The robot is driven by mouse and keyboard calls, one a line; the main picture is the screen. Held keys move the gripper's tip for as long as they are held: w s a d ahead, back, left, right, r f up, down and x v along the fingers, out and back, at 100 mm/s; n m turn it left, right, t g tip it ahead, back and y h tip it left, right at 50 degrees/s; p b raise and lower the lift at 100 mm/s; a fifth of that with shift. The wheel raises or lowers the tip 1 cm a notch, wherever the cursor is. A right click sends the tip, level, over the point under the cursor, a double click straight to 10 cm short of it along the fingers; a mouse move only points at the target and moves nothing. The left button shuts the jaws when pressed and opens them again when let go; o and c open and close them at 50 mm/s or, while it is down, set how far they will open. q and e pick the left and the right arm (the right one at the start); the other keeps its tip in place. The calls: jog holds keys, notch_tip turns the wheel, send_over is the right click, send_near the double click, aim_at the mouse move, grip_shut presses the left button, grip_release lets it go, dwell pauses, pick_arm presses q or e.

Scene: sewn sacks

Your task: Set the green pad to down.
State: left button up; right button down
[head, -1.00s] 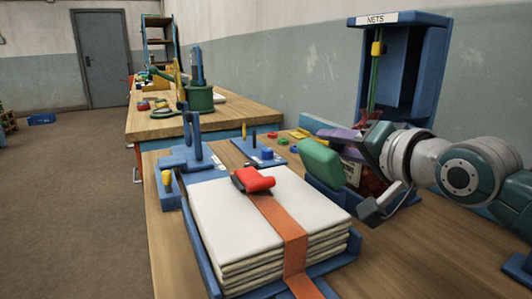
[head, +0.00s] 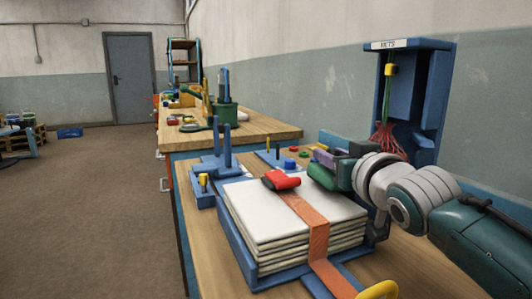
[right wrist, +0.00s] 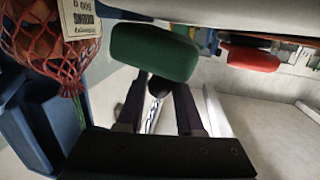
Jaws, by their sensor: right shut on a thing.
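The green pad (head: 323,178) is beside the right edge of the white sack stack (head: 285,213), close to the red pad (head: 281,180). It looks tilted; I cannot tell whether it touches the sacks. My right gripper (head: 338,168) is right behind it. In the right wrist view, the green pad (right wrist: 155,52) is just past my fingertips (right wrist: 158,92). A dark round knob on a metal rod is between the fingers, and my right gripper is shut on it, by the pad. The red pad rests on the orange strap across the stack. My left gripper is out of view.
The blue tray (head: 272,277) holds the stack. A blue NETS stand (head: 432,95) with red netting is behind my right arm. Small pegs and coloured pieces are on the bench behind. A yellow loop (head: 378,290) is at the bottom edge. The floor at left is mostly clear.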

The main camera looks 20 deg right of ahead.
jog(key=shift+a+f+n+b, duration=0.35)
jog(key=shift+a+n+b, duration=0.1)
jog(key=shift+n, duration=0.45)
jog(key=c, duration=0.6)
grip_release()
jog(key=shift+o, duration=0.2)
jog(key=shift+s, duration=0.1)
jog(key=s+a+p, duration=0.1)
jog(key=s+p, duration=0.1)
jog(key=s, duration=0.7)
jog(key=shift+s+a+r, duration=0.2)
jog(key=shift+s, duration=0.15)
